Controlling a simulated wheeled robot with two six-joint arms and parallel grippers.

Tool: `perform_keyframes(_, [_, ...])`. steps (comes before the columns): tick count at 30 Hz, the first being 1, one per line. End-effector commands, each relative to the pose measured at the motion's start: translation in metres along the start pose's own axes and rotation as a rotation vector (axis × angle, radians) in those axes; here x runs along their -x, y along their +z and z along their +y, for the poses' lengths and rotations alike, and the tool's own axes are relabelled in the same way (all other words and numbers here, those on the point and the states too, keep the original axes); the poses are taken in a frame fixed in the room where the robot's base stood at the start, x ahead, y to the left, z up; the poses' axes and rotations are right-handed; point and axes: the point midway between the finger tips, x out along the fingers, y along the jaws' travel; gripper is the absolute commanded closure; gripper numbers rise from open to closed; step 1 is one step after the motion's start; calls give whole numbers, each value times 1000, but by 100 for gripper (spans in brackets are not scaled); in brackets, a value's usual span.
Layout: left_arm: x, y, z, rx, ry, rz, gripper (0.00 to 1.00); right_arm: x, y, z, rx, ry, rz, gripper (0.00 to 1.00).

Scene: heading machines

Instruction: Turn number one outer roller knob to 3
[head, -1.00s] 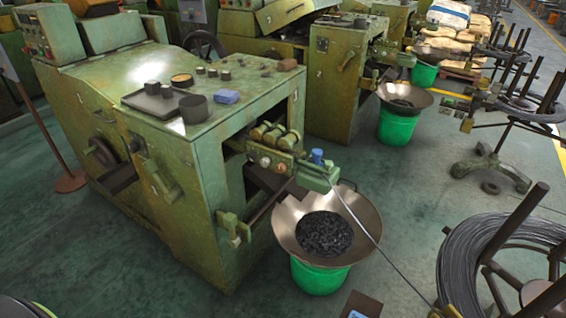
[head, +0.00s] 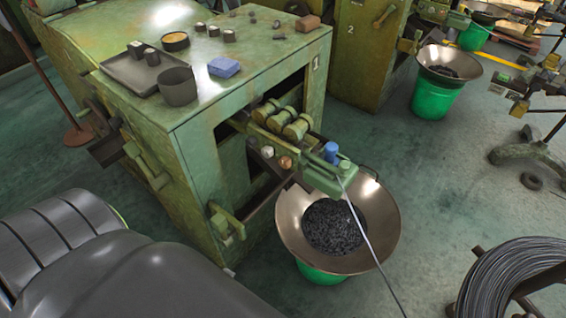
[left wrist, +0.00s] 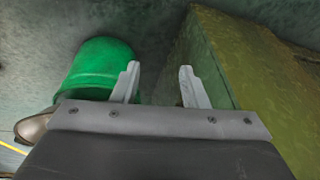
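The number one machine (head: 205,160) is green and worn, with a "1" on its front right corner. Rollers (head: 283,118) sit in its front opening. Below them are two small round knobs, a pale one (head: 267,152) and a copper-coloured one (head: 285,162) farther out. Their markings are too small to read. My left gripper (left wrist: 160,84) is open and empty in the left wrist view, between a green bucket and a green machine side. In the head view only my grey left arm links show, at lower left. My right gripper is out of view.
A metal bowl (head: 381,232) of dark parts rests on a green bucket (head: 322,274) below the knobs. A wire (head: 376,252) runs from the green block (head: 327,180) toward the lower right. A wire coil (head: 515,275) stands at right. Open floor (head: 420,190) lies between.

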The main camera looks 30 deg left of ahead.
Motion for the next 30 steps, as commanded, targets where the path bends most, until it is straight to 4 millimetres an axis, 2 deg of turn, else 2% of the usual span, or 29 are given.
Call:
perform_keyframes(1, [16, -16, -2, 2, -4, 26, 60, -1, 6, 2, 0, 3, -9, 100])
perform_keyframes(3, [39, -36, -5, 7, -8, 54, 60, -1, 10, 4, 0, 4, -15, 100])
perform_keyframes(7, [84, -65, -8, 16, -16, 100, 60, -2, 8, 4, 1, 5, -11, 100])
perform_keyframes(14, [152, -94, -12, 25, -23, 162, 60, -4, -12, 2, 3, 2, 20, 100])
perform_keyframes(20, [203, -111, -14, 40, -29, 232, 60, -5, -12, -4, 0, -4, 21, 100])
perform_keyframes(21, [214, -120, -17, 53, -30, 288, 60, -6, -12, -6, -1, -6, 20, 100])
perform_keyframes(30, [207, -156, -25, 120, -3, 522, 60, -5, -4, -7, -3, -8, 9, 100])
